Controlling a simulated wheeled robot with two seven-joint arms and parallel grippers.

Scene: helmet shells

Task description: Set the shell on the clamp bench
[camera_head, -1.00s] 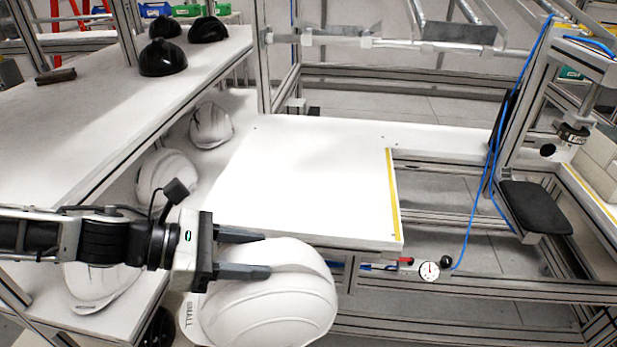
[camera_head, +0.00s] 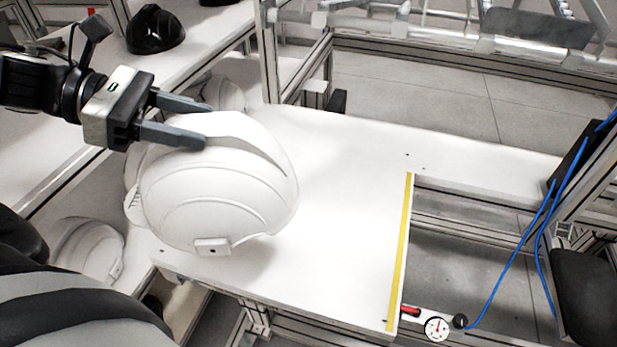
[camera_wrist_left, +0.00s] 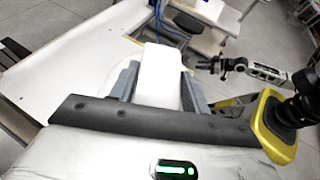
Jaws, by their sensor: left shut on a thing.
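My left gripper (camera_head: 208,125) is shut on a white helmet shell (camera_head: 218,195), gripping its upper rim from the left. The shell is over the left part of the clamp bench (camera_head: 345,215), a white top with a yellow strip along its right edge. I cannot tell whether the shell touches the top. In the left wrist view, part of the white shell (camera_wrist_left: 160,75) sits between the two grey fingers. My right gripper (camera_wrist_left: 210,66) shows small at the right of that view, and its opening is unclear. It is outside the head view.
More white shells (camera_head: 90,248) lie on a lower shelf at left. Black shells (camera_head: 155,30) stand on the upper shelf. A dial gauge (camera_head: 436,328) and red-handled clamp (camera_head: 410,311) sit at the bench's front right corner. Blue cables (camera_head: 510,255) hang at right. The bench's middle is clear.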

